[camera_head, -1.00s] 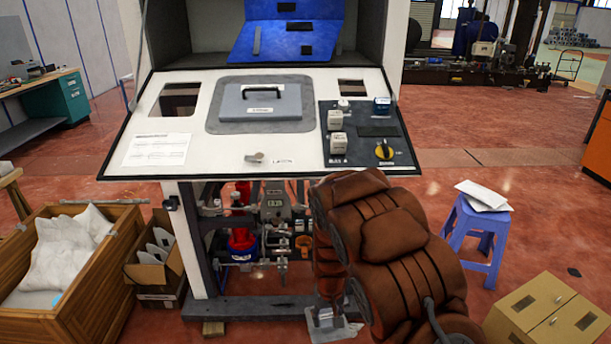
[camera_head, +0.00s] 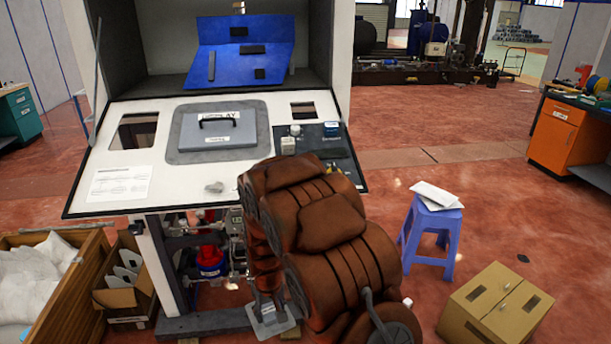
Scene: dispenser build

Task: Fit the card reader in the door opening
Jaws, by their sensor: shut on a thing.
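My gripper (camera_head: 266,306) hangs low in front of the dispenser, partly hidden by my brown arm. It is shut on a small light grey plate with a darker middle (camera_head: 271,324), which looks like the card reader; its details are too small to read. The dispenser's white door (camera_head: 122,186) lies folded out, sloping towards me. It has a larger rectangular opening (camera_head: 138,131) at left and a smaller one (camera_head: 303,110) at upper right. Both look empty, and the gripper and plate are well below and apart from them. I cannot tell which opening fits the reader.
A grey display unit (camera_head: 222,132) with a handle sits mid-door. A wooden crate (camera_head: 85,265) stands left, a blue stool (camera_head: 440,231) and cardboard box (camera_head: 478,320) right.

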